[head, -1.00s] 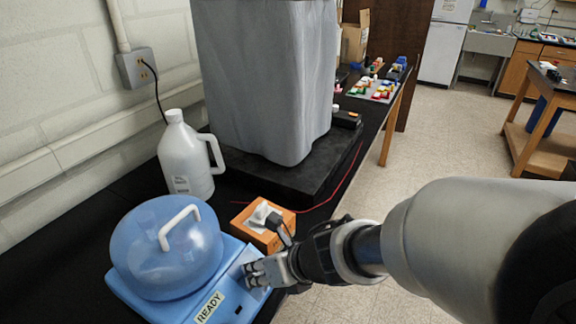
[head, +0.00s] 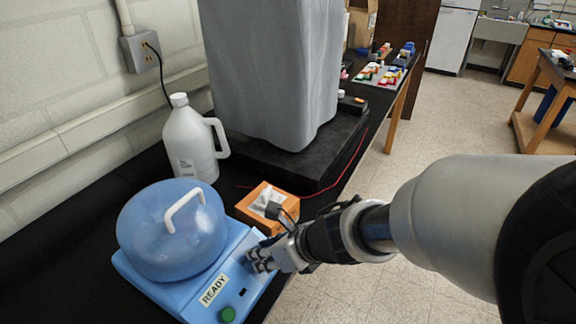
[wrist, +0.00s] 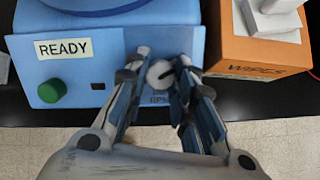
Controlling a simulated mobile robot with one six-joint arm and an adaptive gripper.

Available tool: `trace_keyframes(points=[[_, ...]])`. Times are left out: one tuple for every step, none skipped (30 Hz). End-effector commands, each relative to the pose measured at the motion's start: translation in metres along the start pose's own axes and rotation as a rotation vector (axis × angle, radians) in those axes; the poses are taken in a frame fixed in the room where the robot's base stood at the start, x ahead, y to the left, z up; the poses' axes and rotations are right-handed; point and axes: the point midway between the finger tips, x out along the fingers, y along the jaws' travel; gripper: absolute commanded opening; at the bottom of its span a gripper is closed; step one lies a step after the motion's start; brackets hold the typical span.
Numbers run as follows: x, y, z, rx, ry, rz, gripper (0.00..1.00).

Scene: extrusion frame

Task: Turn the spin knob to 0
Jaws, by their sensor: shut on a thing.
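The blue centrifuge-like machine (head: 262,294) has a domed translucent lid (head: 168,235) and a READY label (wrist: 63,49). On its front panel, the pale grey round spin knob (wrist: 160,74) shows a dark pointer mark tilted toward the upper right. A label sits below the knob, partly covered and too small to read surely. My gripper (wrist: 163,66) is shut on the knob, with one finger on each side of it. In the head view my gripper (head: 257,262) reaches the panel's right part and hides the knob.
A green knob (head: 227,314) sits on the same panel, left of a small dark window (wrist: 97,86). An orange WIPES box (head: 255,217) stands close beside the machine. A white jug (head: 190,145) and a grey covered object (head: 275,75) stand behind. Floor lies to the right.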

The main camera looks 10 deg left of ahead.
Motion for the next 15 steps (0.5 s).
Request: trace_keyframes(points=[[0.0002,0.0001,-0.0006,-0.001,0.001,0.0,0.0],[0.0002,0.0001,-0.0006,-0.001,0.001,0.0,0.25],[0.0002,0.0001,-0.0005,-0.001,0.001,0.0,0.27],[0.0002,0.0001,-0.0005,0.0,0.001,0.0,0.29],[0.0002,0.0001,-0.0005,0.0,0.001,0.0,0.31],[0.0002,0.0001,-0.0004,0.0,0.001,0.0,0.34],[0.0001,0.0001,-0.0004,0.0,0.001,0.0,0.36],[0.0001,0.0001,-0.0003,0.0,0.001,0.0,0.38],[0.0001,0.0001,-0.0003,0.0,0.001,0.0,0.41],[0.0001,0.0,-0.0003,0.0,0.001,0.0,0.43],[0.0001,0.0,-0.0002,0.0,0.001,0.0,0.44],[0.0001,0.0,-0.0002,0.001,0.0,0.0,0.44],[0.0,0.0,-0.0002,0.001,0.0,0.0,0.44],[0.0,0.0,-0.0001,0.001,0.0,0.0,0.44],[0.0,0.0,-0.0001,0.001,0.0,0.0,0.44]])
